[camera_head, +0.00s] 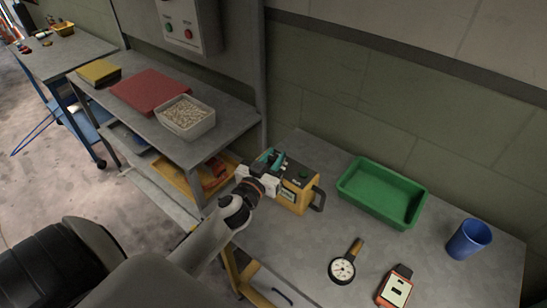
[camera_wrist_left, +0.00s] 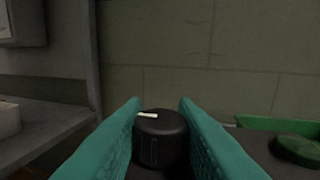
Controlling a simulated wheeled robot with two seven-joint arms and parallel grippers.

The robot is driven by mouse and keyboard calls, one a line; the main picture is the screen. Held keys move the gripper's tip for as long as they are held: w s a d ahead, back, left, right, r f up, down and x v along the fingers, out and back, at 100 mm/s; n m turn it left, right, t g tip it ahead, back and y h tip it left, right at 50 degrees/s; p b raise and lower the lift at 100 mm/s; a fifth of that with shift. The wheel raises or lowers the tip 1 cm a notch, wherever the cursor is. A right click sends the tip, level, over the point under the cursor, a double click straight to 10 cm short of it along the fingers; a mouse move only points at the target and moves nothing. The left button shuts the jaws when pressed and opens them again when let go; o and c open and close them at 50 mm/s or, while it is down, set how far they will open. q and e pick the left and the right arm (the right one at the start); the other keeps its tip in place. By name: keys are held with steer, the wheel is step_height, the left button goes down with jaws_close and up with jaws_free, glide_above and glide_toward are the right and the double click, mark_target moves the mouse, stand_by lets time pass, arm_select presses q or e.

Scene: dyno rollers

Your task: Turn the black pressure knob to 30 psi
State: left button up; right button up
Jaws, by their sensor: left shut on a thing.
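The black pressure knob (camera_wrist_left: 160,142) shows in the left wrist view, with a white pointer mark on its top that points to the left. My left gripper (camera_wrist_left: 160,130) has its teal fingers on both sides of the knob and is shut on it. In the head view my left gripper (camera_head: 268,158) is at the top of a yellow and black unit (camera_head: 297,187), which stands at the left of the grey table. The knob is hidden there by the gripper. Any psi scale or reading is too small to make out. My right gripper is not in view.
A green tray (camera_head: 382,192) stands right of the unit, and a blue cup (camera_head: 468,239) further right. A round gauge (camera_head: 342,269) and an orange meter (camera_head: 395,288) lie in front. A bench with a red mat (camera_head: 149,92) and a parts bin (camera_head: 186,117) is at left.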

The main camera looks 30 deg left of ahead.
arm_select(q)
steer(key=shift+a+r+m+h+p, duration=0.15)
steer(key=shift+m+h+p, duration=0.9)
steer(key=shift+h, duration=0.75)
steer(key=shift+m+h, duration=0.85)
steer(key=shift+h, duration=0.25)
steer(key=shift+m+g+h, duration=0.5)
steer(key=shift+m+h, duration=0.2)
steer(key=shift+h, duration=0.4)
steer(key=shift+m+g+h, duration=0.6)
steer(key=shift+m+h, duration=0.2)
steer(key=shift+h, duration=0.3)
steer(key=o, duration=1)
steer(key=shift+s+f, duration=0.1)
steer(key=shift+f, duration=0.1)
